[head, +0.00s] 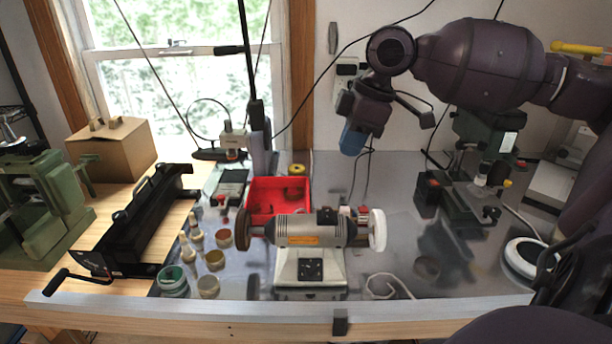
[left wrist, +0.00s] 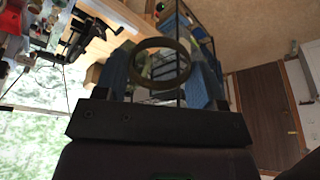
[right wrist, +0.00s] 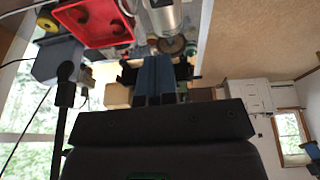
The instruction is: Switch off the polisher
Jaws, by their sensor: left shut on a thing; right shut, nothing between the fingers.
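The polisher (head: 295,232) stands at the front middle of the bench in the head view. It has a silver motor body, a brown wheel on the left and a white wheel on the right. A black switch plate (head: 310,270) is on the front of its pale base; its switch position is too small to tell. My right gripper (head: 352,140) hangs behind and above the polisher, blue fingers shut and empty. In the right wrist view part of the polisher (right wrist: 165,16) shows at the top. My left gripper (left wrist: 160,80) shows only in its wrist view, shut on a dark ring (left wrist: 135,63).
A red tray (head: 270,184) lies right behind the polisher. Small jars (head: 208,286) and brushes stand left of it, beside a black metal tool (head: 150,215). A dark green machine (head: 455,200) stands at the right. The bench between it and the polisher is mostly clear.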

